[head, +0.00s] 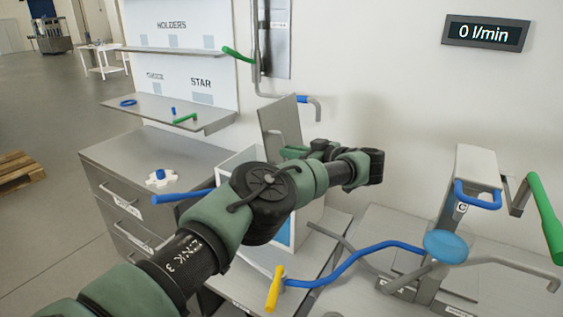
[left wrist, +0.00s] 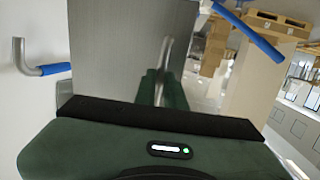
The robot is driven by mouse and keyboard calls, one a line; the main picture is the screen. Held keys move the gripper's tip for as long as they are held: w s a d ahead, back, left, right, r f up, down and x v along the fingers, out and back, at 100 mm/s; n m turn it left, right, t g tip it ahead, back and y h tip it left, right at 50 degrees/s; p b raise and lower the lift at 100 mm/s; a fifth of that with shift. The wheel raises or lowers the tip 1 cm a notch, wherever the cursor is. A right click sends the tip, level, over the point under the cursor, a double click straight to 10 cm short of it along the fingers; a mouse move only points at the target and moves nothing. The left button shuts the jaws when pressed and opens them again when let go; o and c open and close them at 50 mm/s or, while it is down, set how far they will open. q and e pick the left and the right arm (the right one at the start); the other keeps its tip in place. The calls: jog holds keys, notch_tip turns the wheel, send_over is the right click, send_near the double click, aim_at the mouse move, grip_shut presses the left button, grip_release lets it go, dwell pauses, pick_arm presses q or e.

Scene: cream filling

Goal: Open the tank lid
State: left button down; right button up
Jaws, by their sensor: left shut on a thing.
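The tank lid (head: 283,118) is a flat grey metal plate. It stands steeply raised at the back of the white tank (head: 232,163), whose inside is partly hidden by my arm. My left gripper (head: 290,152) is at the lid's lower front, shut on the lid; its fingertips and exact hold are mostly hidden. In the left wrist view the lid (left wrist: 115,50) fills the middle, shiny, close in front of the gripper body. My right gripper is not in view.
A blue-tipped pipe (head: 311,101) is on the wall behind the lid. A blue-handled bar (head: 184,196) lies left of the tank. A yellow-tipped lever (head: 274,288) and blue pipe (head: 350,262) are in front. Shelves (head: 170,111) stand at the left.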

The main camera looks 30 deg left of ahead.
pick_arm(q)
jog(key=d+y+b, duration=0.1)
jog(key=f+b, duration=0.1)
jog(key=shift+d+f+y+b, duration=0.2)
jog(key=shift+d+y+b, duration=0.2)
jog(key=shift+s+d+f+t+y+b, duration=0.1)
jog(key=shift+d+t+y+b, duration=0.25)
jog(key=shift+b, duration=0.35)
jog(key=c, duration=1.5)
grip_release()
jog(key=shift+d, duration=0.1)
jog(key=b+v, duration=0.2)
jog(key=v, duration=0.5)
jog(key=shift+d, duration=0.35)
